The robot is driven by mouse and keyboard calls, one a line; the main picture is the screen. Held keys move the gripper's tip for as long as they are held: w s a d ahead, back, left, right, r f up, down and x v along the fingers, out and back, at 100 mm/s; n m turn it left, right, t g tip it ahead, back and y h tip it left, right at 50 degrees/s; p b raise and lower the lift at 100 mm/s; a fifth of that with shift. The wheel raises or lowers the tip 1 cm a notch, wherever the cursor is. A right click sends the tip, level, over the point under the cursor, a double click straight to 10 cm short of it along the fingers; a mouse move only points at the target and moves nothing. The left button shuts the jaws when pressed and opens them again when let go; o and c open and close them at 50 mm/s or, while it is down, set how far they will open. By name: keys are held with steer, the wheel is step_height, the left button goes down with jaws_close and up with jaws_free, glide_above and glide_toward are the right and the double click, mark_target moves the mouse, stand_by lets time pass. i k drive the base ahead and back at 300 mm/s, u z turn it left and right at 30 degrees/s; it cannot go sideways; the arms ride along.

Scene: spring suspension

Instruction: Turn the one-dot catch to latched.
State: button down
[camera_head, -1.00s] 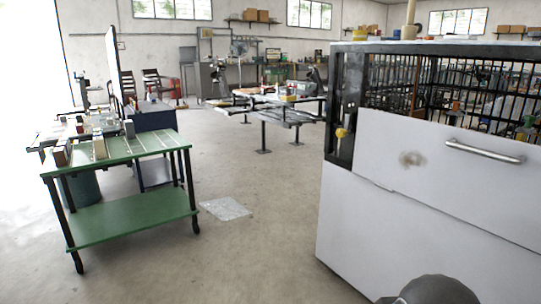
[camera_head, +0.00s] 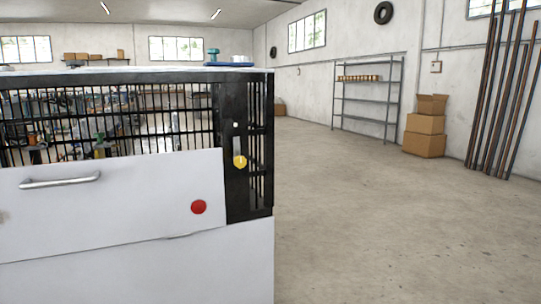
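A catch (camera_head: 238,147) with a grey bar and a yellow knob (camera_head: 240,161) is on the black right-hand post of the caged cabinet. The bar stands about upright, with the knob at its lower end. One small white dot (camera_head: 236,125) shows on the post just above it. The white front panel (camera_head: 130,200), with a metal handle (camera_head: 60,181) and a red round spot (camera_head: 198,207), lies just left of the post, its upper right corner near the knob. My gripper is not in this view.
Clear concrete floor (camera_head: 370,220) spreads to the right of the cabinet. Stacked cardboard boxes (camera_head: 424,135), a grey shelf rack (camera_head: 365,98) and leaning metal bars (camera_head: 497,100) stand along the far right wall. A blue tray (camera_head: 229,65) lies on the cabinet top.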

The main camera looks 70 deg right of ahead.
mark_target(239, 161)
steer(key=z, duration=1.95)
steer(key=k, duration=0.5)
steer(key=z, duration=1.35)
steer(key=i, duration=0.95)
steer(key=u, duration=0.8)
